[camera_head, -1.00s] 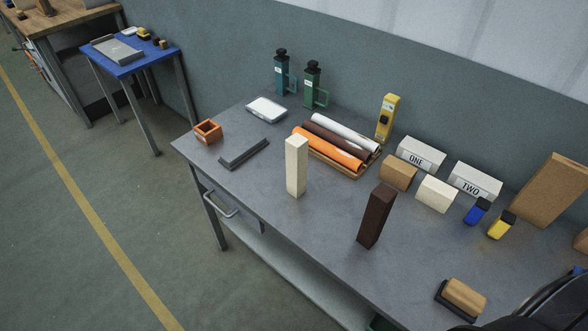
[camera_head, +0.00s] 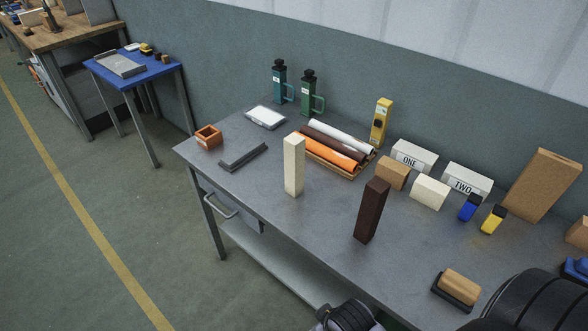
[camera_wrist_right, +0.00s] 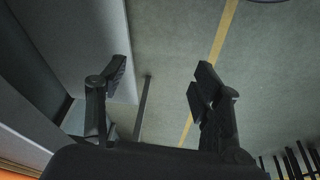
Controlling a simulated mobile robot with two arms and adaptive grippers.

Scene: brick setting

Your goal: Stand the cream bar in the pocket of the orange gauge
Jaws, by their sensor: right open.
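The cream bar (camera_head: 293,168) stands upright on the grey table, near its front edge. The orange gauge (camera_head: 208,138), a small open-topped block with a square pocket, sits at the table's left end. The pocket looks empty. My right gripper (camera_wrist_right: 160,80) is open and empty in the right wrist view, with floor and a table leg beyond its fingers. Neither the cream bar nor the gauge shows in that view. My left gripper is not in view.
A dark grey angled strip (camera_head: 243,156) lies between gauge and bar. A dark brown bar (camera_head: 371,212) stands upright to the right. Behind are a tray of rolls (camera_head: 309,156) and a white tray (camera_head: 265,117). A wood-handled block (camera_head: 457,287) lies front right.

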